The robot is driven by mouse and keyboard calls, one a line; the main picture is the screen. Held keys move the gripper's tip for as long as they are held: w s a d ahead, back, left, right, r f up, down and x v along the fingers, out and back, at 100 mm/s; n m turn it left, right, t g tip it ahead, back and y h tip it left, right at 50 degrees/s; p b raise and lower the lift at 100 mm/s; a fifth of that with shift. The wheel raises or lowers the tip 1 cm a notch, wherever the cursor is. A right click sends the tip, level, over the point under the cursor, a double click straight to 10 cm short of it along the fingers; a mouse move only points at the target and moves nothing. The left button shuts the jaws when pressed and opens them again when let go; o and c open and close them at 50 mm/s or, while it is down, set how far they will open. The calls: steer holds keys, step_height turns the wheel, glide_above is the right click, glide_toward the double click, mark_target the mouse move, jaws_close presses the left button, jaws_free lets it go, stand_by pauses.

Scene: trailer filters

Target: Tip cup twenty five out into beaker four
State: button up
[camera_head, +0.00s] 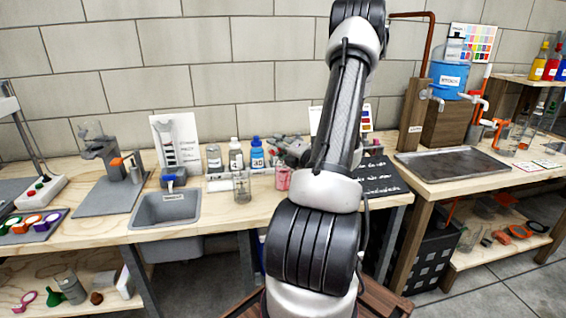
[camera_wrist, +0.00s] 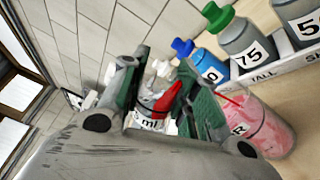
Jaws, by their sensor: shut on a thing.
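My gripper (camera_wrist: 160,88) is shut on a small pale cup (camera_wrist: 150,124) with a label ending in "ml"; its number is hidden. Red shows at the cup between the fingers, and the cup looks tilted. In the head view my gripper (camera_head: 290,146) is above the bench, partly behind my arm. A clear beaker with pink contents (camera_wrist: 262,125) stands right beside and below the gripper in the wrist view. It also shows in the head view (camera_head: 283,179). Only a letter "R" of its label is readable. A thin red streak shows near its rim. I cannot tell which beaker is four.
An empty-looking glass beaker (camera_head: 241,186) stands left of the pink one. Several capped bottles stand behind, including a blue one (camera_head: 257,155) and a grey one marked 75 (camera_wrist: 243,45). A grey sink (camera_head: 166,209) is left, a black board (camera_head: 382,178) right.

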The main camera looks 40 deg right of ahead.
steer(key=shift+d+r+m+p, duration=0.15)
steer(key=shift+m+p, duration=0.1)
steer(key=shift+m, duration=0.55)
steer(key=shift+d+r+m+p, duration=0.15)
steer(key=shift+m+p, duration=0.1)
steer(key=shift+m, duration=0.55)
stand_by(2.3)
steer(key=shift+d+m, duration=0.2)
steer(key=shift+m, duration=0.75)
steer(key=shift+d+m, duration=0.15)
steer(key=shift+m, duration=0.8)
stand_by(2.2)
